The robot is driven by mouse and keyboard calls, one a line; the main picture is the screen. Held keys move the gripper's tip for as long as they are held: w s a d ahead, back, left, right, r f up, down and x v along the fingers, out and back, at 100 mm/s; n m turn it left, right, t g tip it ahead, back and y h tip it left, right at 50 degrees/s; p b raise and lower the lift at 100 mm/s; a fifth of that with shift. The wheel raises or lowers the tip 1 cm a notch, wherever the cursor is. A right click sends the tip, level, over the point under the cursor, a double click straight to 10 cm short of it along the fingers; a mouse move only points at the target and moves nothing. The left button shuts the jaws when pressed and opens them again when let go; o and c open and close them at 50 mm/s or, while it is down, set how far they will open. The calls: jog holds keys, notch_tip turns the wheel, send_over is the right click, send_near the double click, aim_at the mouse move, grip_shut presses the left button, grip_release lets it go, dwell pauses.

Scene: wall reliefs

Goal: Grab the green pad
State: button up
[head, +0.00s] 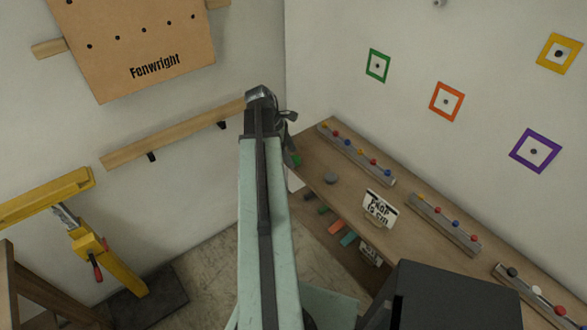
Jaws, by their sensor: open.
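A small green piece (296,160) sits at the far left end of the wooden shelf (405,231), partly hidden behind the end of my arm. It looks like a pad, but its full shape cannot be made out. Another dark green piece (323,210) shows lower, under the shelf edge, beside an orange piece (335,227) and a teal piece (348,239). My gripper (288,122) is at the end of my raised arm, open and small in view, above the shelf's left end in the picture. Nothing is seen between its fingers.
A grey disc (331,178) and a sign (379,208) stand on the shelf. Rails with coloured knobs (357,156) line its back. A wooden rail (175,133) is on the left wall. A yellow stand (105,255) is at lower left. Floor between is clear.

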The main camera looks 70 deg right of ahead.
jog(key=shift+s+f, duration=0.2)
jog(key=shift+f, duration=0.4)
jog(key=shift+r, duration=0.2)
grip_shut()
jog(key=shift+r, duration=0.15)
